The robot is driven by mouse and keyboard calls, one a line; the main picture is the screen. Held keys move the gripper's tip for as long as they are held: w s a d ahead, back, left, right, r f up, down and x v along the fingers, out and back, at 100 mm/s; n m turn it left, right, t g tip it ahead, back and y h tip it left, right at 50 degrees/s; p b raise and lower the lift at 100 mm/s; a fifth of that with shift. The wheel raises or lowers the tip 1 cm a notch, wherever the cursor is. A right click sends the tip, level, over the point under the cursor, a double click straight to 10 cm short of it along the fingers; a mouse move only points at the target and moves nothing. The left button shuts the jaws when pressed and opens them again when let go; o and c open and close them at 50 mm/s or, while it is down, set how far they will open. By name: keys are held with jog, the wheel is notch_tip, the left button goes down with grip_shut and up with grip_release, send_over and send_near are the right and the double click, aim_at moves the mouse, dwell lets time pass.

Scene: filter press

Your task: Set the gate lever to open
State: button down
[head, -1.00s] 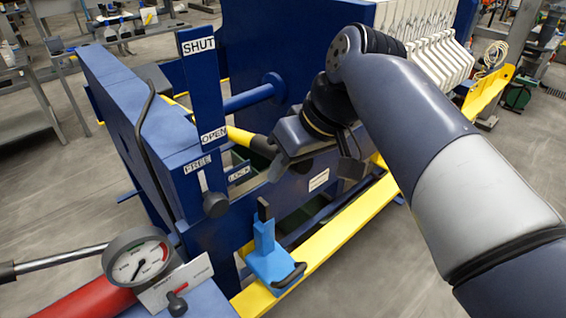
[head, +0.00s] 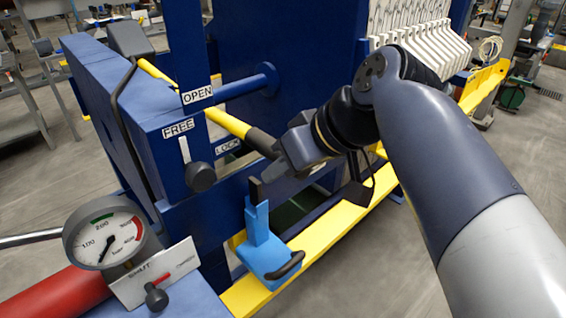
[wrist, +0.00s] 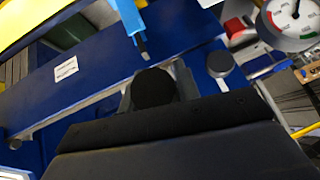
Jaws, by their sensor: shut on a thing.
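The gate lever (head: 228,122) is a yellow bar with a black grip. It slopes down to the right past the blue label post, level with the OPEN label (head: 197,95) at the post's lower end. My gripper (head: 279,152) is shut on the black grip at the lever's right end. In the wrist view the round black end of the grip (wrist: 153,88) shows between the grey jaws. The SHUT label is out of the picture above.
Below my gripper stands a light-blue block with a black handle (head: 265,245), by the yellow rail (head: 335,230). A round black knob (head: 201,177) sits under the FREE label (head: 179,128). A pressure gauge (head: 104,238) and red pipe (head: 65,300) are at the lower left.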

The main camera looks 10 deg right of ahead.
jog(key=shift+s+f, duration=0.1)
jog(key=shift+f, duration=0.35)
jog(key=c, duration=1.1)
grip_release()
jog(key=shift+o, duration=0.2)
jog(key=shift+r, duration=0.15)
jog(key=shift+d+r, duration=0.15)
jog(key=shift+r, duration=0.1)
jog(key=p+v, duration=0.1)
jog(key=v, duration=0.9)
jog(key=shift+s, duration=0.15)
jog(key=b+x, duration=0.1)
jog(key=x, duration=0.9)
jog(key=shift+w+a+f, duration=0.2)
jog(key=shift+w+f, duration=0.05)
jog(key=shift+r, duration=0.15)
